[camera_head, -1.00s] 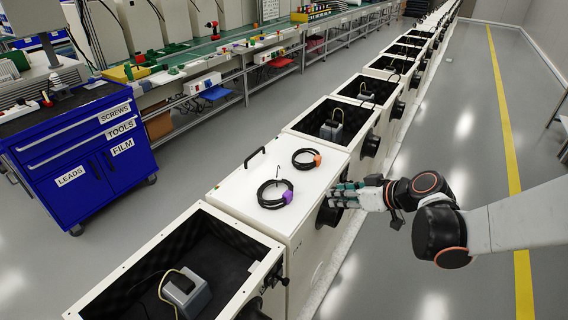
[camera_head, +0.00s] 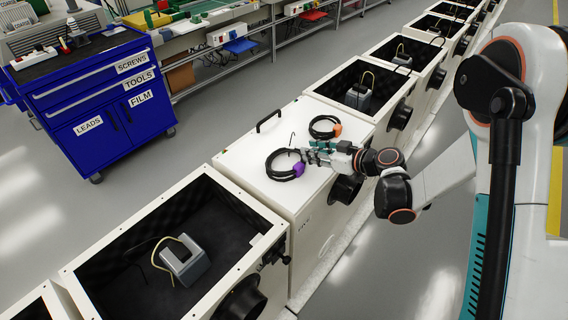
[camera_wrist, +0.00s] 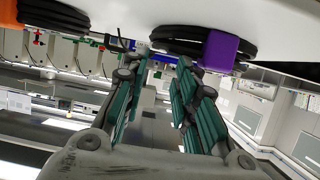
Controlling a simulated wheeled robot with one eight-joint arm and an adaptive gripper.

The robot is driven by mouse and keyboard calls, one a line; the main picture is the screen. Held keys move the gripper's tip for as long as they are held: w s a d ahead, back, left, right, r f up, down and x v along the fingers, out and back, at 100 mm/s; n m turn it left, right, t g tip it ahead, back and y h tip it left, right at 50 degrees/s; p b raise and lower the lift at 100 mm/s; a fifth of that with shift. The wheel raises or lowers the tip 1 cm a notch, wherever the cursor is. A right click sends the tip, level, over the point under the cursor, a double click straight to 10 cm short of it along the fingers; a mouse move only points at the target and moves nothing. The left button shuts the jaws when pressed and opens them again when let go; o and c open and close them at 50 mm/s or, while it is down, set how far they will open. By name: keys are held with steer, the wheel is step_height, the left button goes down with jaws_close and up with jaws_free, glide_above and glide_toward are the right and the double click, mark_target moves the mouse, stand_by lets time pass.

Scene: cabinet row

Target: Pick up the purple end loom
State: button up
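The purple end loom is a coiled black cable with a purple end piece (camera_head: 299,169), lying on the closed white cabinet lid. In the wrist view its purple block (camera_wrist: 220,52) and black coil are at the top, right of centre. A second black coil with an orange end (camera_head: 337,130) lies behind it on the same lid. My gripper (camera_head: 306,153) is over the lid beside the purple end loom, close to its coil. In the wrist view its teal-padded fingers (camera_wrist: 154,80) are apart with nothing between them. Whether a finger touches the coil cannot be told.
The white lid (camera_head: 250,155) has a black handle (camera_head: 268,121) at its back edge. Open cabinets (camera_head: 185,245) with grey devices stand in front and behind. A blue drawer cart (camera_head: 95,100) stands at the left. The floor aisle on the right is clear.

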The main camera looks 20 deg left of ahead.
mark_target(295, 148)
steer(key=shift+x, duration=1)
steer(key=b+x, duration=0.1)
steer(key=x, duration=0.1)
steer(key=b+x, duration=0.2)
steer(key=x, duration=0.1)
steer(key=shift+w+d+f, duration=0.1)
steer(key=shift+f, duration=0.15)
jaws_close()
